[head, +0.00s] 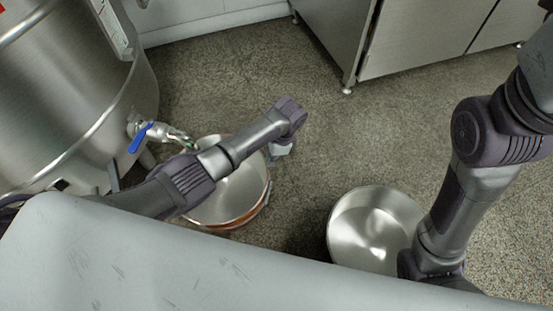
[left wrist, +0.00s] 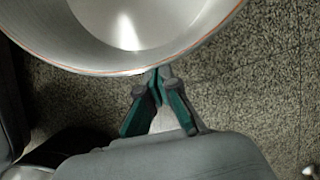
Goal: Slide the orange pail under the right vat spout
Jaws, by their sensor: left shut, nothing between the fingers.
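The orange pail (head: 255,205) has a shiny steel inside and an orange outer wall. It stands upright on the floor by the vat (head: 60,90), partly hidden by my left arm. The vat's spout (head: 165,132), with a blue lever, reaches to the pail's upper-left rim in the head view. My left gripper (head: 281,151) is low at the pail's right side. In the left wrist view its shut, empty fingers (left wrist: 158,76) point at the pail's outer wall (left wrist: 110,73), touching or nearly so. My right gripper is out of view; only its arm shows.
A second steel pail (head: 365,225) stands on the floor to the right, partly behind my right arm. Steel cabinets (head: 420,40) stand at the back. The speckled floor (head: 330,150) between the pails and cabinets is clear. A grey surface fills the lower front.

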